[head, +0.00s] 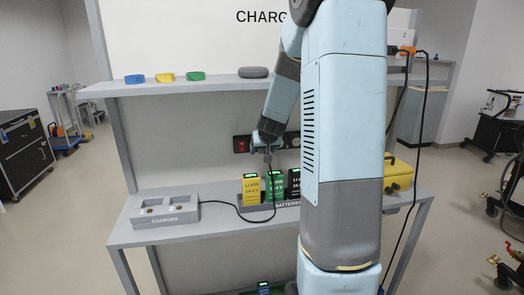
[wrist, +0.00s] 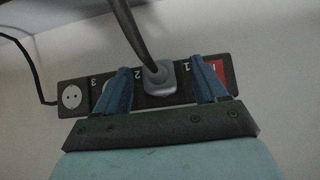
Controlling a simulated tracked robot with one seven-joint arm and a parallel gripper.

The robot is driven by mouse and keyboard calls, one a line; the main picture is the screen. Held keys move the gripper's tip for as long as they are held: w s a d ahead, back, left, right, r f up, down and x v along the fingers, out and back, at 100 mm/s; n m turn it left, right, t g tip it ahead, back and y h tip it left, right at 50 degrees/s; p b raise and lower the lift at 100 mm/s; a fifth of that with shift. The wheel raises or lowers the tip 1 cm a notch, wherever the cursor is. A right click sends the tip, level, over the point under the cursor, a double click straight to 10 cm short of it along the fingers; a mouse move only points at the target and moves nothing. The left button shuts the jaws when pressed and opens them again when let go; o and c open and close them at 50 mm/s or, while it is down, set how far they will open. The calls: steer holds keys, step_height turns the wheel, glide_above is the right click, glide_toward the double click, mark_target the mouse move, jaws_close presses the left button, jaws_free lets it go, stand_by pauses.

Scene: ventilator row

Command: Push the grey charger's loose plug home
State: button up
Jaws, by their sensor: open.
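The grey charger (head: 165,217), with two bays, sits on the left of the bench. Its black cable (head: 225,204) runs right along the bench and up toward the wall. The grey plug (wrist: 160,78) is at the socket strip (wrist: 142,100), near the numbers 2 and 1, its cable rising in the wrist view. I cannot tell how deep the plug sits. My gripper (wrist: 163,68) is open, one finger on either side of the plug, with gaps visible. In the head view my gripper (head: 268,157) is in front of the strip and mostly hides the plug.
The strip has a red switch (head: 241,145) and a free socket (wrist: 72,96) marked 3. Yellow (head: 251,190) and green (head: 275,187) batteries stand in a rack below my gripper. A yellow case (head: 399,174) is at right. A shelf (head: 180,88) runs above.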

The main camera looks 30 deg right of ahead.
steer(key=shift+r, duration=0.1)
steer(key=v, duration=1.4)
steer(key=s+a+r+n+g+y, duration=0.1)
steer(key=s+a+r+n+y, duration=0.15)
steer(key=s+a, duration=1.15)
steer(key=s, duration=0.4)
steer(key=s+a+g, duration=0.1)
steer(key=s+a, duration=0.2)
steer(key=s, duration=0.4)
steer(key=shift+s+r+n+g, duration=0.25)
steer(key=shift+s+n+g, duration=0.05)
steer(key=shift+n, duration=0.05)
